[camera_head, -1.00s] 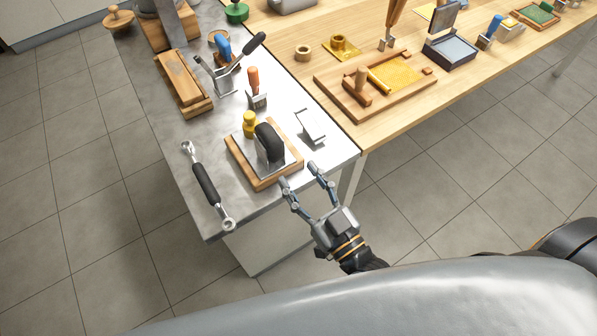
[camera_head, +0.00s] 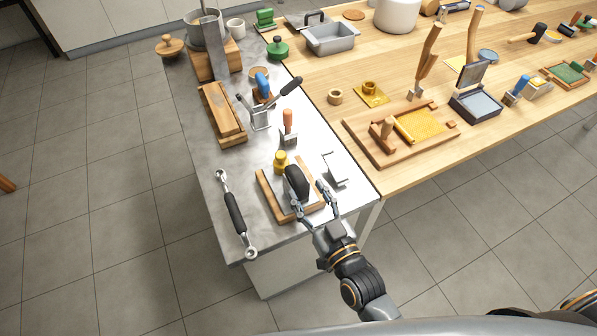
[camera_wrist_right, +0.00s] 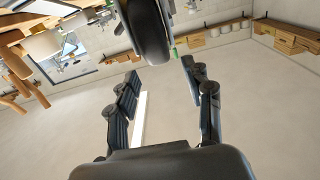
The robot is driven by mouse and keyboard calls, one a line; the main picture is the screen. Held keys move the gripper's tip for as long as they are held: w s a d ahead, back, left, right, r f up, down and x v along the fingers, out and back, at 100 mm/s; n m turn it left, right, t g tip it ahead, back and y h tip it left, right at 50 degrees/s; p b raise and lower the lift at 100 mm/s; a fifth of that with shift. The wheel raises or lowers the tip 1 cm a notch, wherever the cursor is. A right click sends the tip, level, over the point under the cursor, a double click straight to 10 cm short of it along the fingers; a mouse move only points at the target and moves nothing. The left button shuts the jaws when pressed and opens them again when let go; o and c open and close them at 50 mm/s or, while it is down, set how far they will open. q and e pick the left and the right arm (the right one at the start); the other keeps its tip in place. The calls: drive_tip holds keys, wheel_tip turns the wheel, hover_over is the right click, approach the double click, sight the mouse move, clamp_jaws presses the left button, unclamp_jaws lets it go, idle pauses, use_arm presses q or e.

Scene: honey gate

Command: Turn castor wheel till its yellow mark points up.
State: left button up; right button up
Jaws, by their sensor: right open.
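The castor wheel (camera_head: 297,182) is a black wheel standing upright on a wood-framed base board (camera_head: 271,205) near the steel table's front end. I cannot make out a yellow mark on its tread. My right gripper (camera_head: 311,197) is open, its fingertips close to the wheel's near side. In the right wrist view the wheel (camera_wrist_right: 146,32) stands ahead, between the lines of the two spread fingers (camera_wrist_right: 160,78). I see no finger clearly touching it. My left gripper is not in view.
A yellow knob (camera_head: 281,162) stands just behind the wheel. A double-ended wrench (camera_head: 234,213) lies left of the board, and a metal bracket (camera_head: 335,170) lies to its right. An orange-handled tool (camera_head: 287,128) stands farther back. The wooden table (camera_head: 415,170) adjoins on the right.

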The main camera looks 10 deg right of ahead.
sight(300, 180)
drive_tip(key=x, duration=0.5)
drive_tip(key=shift+w+a+p, duration=0.15)
drive_tip(key=shift+w+p, duration=0.15)
drive_tip(key=shift+p, duration=0.1)
clamp_jaws()
drive_tip(key=shift+s+f+t+b, duration=0.15)
drive_tip(key=shift+f+t+b, duration=0.2)
drive_tip(key=shift+b, duration=0.75)
drive_tip(key=shift+s+r+t+b, duration=0.15)
drive_tip(key=shift+t+b, duration=0.1)
drive_tip(key=shift+b, duration=0.25)
drive_tip(key=shift+r, duration=0.15)
